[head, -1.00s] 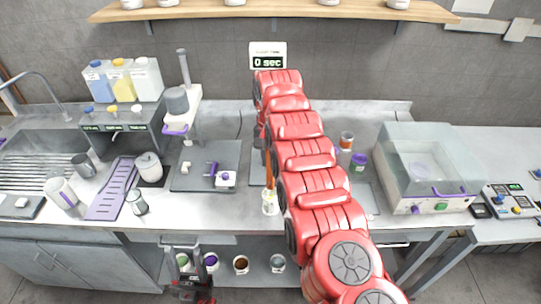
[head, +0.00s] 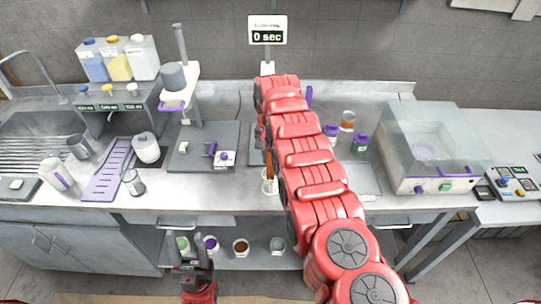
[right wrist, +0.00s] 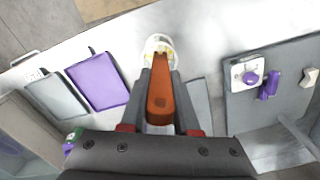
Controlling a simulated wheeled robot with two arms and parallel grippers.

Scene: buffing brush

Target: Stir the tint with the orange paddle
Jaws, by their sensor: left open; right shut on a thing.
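My right gripper (right wrist: 160,112) is shut on the orange paddle (right wrist: 160,92), above the front of the counter. The paddle (head: 268,162) points down, and its lower end overlaps the mouth of a small clear cup (head: 269,183). In the right wrist view the cup (right wrist: 158,42) stands beyond the paddle's far end, with some yellowish content. How deep the paddle reaches inside is hard to tell. In the head view my red right arm hides most of the right gripper. My left gripper (head: 190,262) is open and empty, low in front of the counter.
Purple-lidded jars (head: 360,145) stand right of my right arm. A clear-covered machine (head: 432,150) is farther right. Several cups (head: 240,247) sit on the lower shelf.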

